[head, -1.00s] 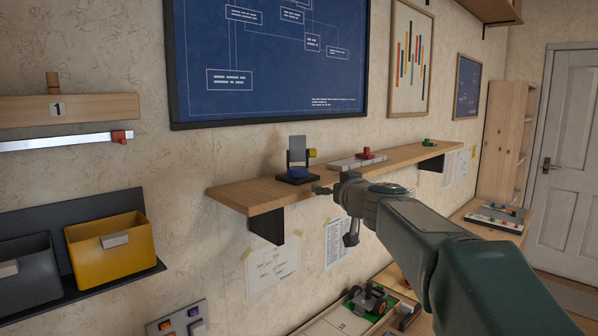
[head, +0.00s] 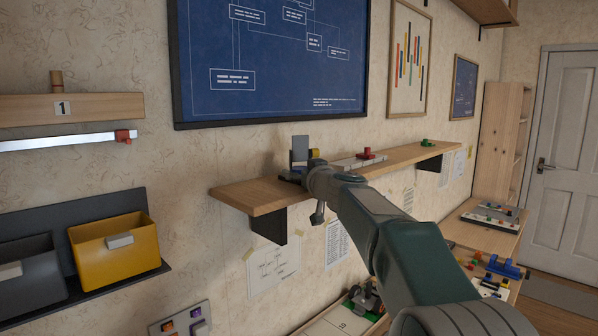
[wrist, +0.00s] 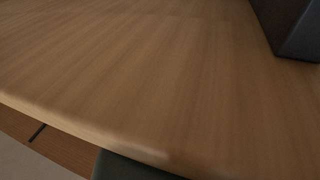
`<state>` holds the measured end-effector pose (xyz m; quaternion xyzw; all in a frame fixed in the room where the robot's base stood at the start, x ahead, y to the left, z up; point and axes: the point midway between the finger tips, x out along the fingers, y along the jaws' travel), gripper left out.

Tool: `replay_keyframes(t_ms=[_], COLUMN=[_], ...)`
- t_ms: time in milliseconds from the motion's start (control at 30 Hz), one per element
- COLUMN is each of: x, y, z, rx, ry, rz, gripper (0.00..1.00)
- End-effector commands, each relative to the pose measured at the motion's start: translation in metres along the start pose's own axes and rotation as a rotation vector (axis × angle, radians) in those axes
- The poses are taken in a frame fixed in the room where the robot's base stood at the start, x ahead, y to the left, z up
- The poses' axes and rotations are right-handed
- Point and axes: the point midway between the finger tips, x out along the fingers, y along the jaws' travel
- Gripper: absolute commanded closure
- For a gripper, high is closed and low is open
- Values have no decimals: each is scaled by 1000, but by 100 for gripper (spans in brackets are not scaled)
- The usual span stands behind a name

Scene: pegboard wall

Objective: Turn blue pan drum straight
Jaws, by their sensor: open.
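A small pan-and-tilt device stands on the wooden wall shelf (head: 250,196). Its upright grey plate (head: 300,147) and yellow knob (head: 314,153) show in the head view. The blue pan drum under the plate is largely hidden by my gripper (head: 301,174), so its angle cannot be read. My gripper is open and reaches low to the device from the right; whether it touches the drum cannot be told. The wrist view shows mostly bare shelf wood, with a dark block (wrist: 292,25) at the upper right; the drum is not visible there.
Farther right on the shelf are a pale strip with a red part (head: 366,154) and a green piece (head: 427,142). A framed blueprint (head: 270,65) hangs above. A yellow bin (head: 115,250) sits lower left. The shelf's left end is clear.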

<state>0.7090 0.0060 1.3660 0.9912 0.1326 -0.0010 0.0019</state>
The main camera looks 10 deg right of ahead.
Motion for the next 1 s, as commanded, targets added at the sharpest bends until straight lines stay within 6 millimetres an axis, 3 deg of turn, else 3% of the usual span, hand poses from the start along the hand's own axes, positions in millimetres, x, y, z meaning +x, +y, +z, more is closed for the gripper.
replay_keyframes(t_ms=[400, 567, 1000], x=[9, 9, 10], y=[0, 0, 0], z=[0, 0, 1], rx=[0, 0, 0], ry=[1, 1, 0], rz=[0, 0, -6], gripper=[0, 70, 70])
